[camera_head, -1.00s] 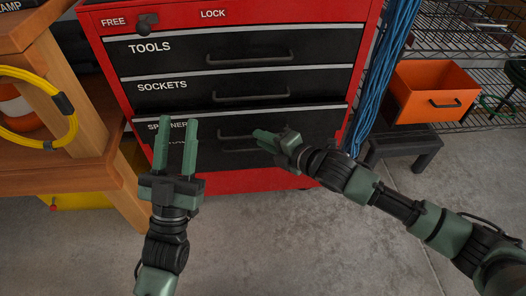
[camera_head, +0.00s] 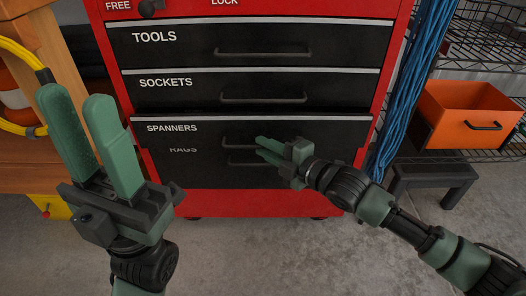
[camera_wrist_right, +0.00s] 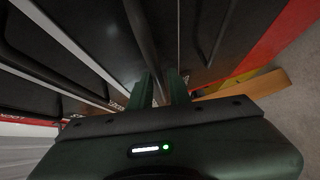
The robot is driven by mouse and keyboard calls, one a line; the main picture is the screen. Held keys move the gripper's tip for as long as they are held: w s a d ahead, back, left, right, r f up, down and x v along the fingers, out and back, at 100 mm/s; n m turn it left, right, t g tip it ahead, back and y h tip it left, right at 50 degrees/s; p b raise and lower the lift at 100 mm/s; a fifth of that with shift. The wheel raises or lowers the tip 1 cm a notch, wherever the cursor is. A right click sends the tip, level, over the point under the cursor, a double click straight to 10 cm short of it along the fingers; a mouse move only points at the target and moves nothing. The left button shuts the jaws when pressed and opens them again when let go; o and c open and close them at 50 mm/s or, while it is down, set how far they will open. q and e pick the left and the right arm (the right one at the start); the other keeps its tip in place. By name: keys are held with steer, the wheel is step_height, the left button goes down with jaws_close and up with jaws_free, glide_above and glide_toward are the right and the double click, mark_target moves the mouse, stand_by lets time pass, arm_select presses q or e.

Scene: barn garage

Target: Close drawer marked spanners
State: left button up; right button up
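The drawer marked SPANNERS (camera_head: 200,130) is in the red tool chest, below the SOCKETS drawer. Its black front stands out a little over the drawer below, partly covering the RAGS label, so it is slightly open. My right gripper (camera_head: 262,148) is at the right part of its handle (camera_head: 233,146), fingers apart. In the right wrist view the fingers (camera_wrist_right: 162,88) show a gap, with a dark handle bar (camera_wrist_right: 142,40) running toward it; firm contact cannot be told. My left gripper (camera_head: 82,105) is open and empty, raised in front of the chest's left side.
The TOOLS drawer (camera_head: 210,42) and SOCKETS drawer (camera_head: 210,88) look shut. A wooden bench (camera_head: 60,165) with a yellow cable stands left. Blue cables (camera_head: 408,95) hang right, near an orange bin (camera_head: 468,115) and a dark stool (camera_head: 432,172). Floor before the chest is clear.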

steer(key=shift+w+a+f, duration=0.1)
steer(key=shift+w+a, duration=0.25)
steer(key=shift+a, duration=0.05)
jaws_close()
stand_by(1.2)
